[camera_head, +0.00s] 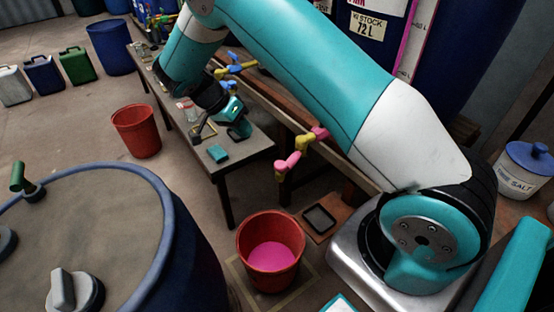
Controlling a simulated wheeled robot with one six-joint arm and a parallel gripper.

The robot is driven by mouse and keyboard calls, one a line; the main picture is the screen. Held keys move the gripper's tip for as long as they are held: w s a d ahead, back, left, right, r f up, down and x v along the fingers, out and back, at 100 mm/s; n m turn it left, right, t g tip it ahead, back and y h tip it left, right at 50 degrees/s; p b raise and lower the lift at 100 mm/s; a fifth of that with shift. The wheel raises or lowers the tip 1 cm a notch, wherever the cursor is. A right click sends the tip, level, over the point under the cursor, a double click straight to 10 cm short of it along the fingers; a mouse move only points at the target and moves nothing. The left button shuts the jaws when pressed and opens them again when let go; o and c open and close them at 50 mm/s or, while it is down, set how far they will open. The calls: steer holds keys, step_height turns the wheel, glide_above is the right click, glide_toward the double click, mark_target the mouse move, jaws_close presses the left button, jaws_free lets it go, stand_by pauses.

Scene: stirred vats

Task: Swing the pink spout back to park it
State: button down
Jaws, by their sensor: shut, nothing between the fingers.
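The pink spout (287,163) sticks out from the bench side near the middle of the view, with a yellow valve body and a pink handle (320,133) behind it. It hangs above and a little right of a red bucket (247,250) holding pink liquid (272,257). My gripper (240,131) is at the end of my teal arm, over the bench to the upper left of the spout, apart from it. It is shut and looks empty; its fingertips are small and dark.
A blue-and-yellow tap (235,68) is further back. A second red bucket (136,130) stands left of the bench (245,150). A large blue-rimmed drum (165,215) fills the lower left. A small black tray (319,218) lies right of the pink bucket.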

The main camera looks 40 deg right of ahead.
mark_target(290, 164)
steer(key=s+d+f, duration=0.6)
steer(key=f, duration=0.3)
steer(key=shift+s+p, duration=0.3)
steer(key=shift+p, duration=0.15)
steer(key=shift+a, duration=0.1)
